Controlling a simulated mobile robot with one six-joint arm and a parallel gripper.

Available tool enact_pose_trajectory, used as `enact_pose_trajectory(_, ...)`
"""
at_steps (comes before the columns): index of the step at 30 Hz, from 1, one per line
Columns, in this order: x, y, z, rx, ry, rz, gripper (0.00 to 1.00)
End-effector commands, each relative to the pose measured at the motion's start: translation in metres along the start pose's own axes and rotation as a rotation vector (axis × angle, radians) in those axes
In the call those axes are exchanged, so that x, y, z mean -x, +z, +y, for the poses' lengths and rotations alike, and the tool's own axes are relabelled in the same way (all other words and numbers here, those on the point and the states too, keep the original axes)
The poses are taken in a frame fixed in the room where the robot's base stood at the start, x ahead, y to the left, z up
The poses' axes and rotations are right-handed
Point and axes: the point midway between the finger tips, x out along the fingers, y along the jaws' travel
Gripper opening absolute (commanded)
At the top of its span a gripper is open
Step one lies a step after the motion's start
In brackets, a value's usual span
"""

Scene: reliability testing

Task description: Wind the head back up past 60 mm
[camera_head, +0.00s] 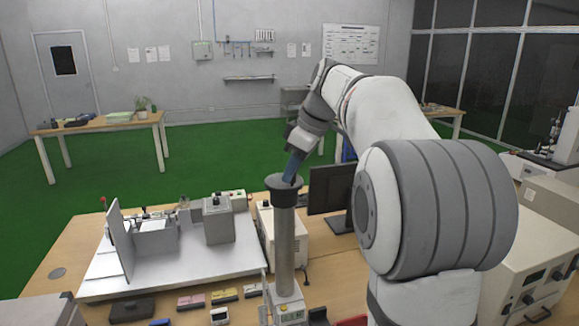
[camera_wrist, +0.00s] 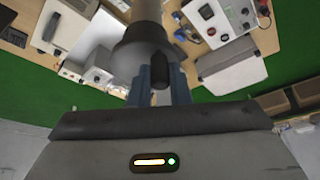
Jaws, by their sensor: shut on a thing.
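A grey upright column (camera_head: 284,240) stands at the front of the bench, with a dark round wheel (camera_head: 279,192) on top. Its base carries a small display (camera_head: 291,316), too small to read for certain. My gripper (camera_head: 294,169) reaches down from above to the wheel. In the wrist view my blue fingers (camera_wrist: 160,85) are shut on a black handle (camera_wrist: 160,70) beside the dark wheel (camera_wrist: 140,48), with the grey column (camera_wrist: 147,12) beyond. The travelling head and its height cannot be made out.
A white plate with a fixture (camera_head: 150,240) and a grey box (camera_head: 217,222) lie left of the column. A dark monitor (camera_head: 331,190) stands right behind it. Small coloured blocks (camera_head: 224,296) lie along the front. A large cream instrument (camera_head: 530,265) stands at right.

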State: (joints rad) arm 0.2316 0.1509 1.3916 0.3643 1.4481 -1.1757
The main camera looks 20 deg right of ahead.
Motion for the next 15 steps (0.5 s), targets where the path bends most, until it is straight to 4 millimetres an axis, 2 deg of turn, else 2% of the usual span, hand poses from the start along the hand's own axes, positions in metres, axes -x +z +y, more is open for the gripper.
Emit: enact_pose_trajectory(15,0.0008,0.0021,0.0037,0.112,-0.046,-0.002,0.00)
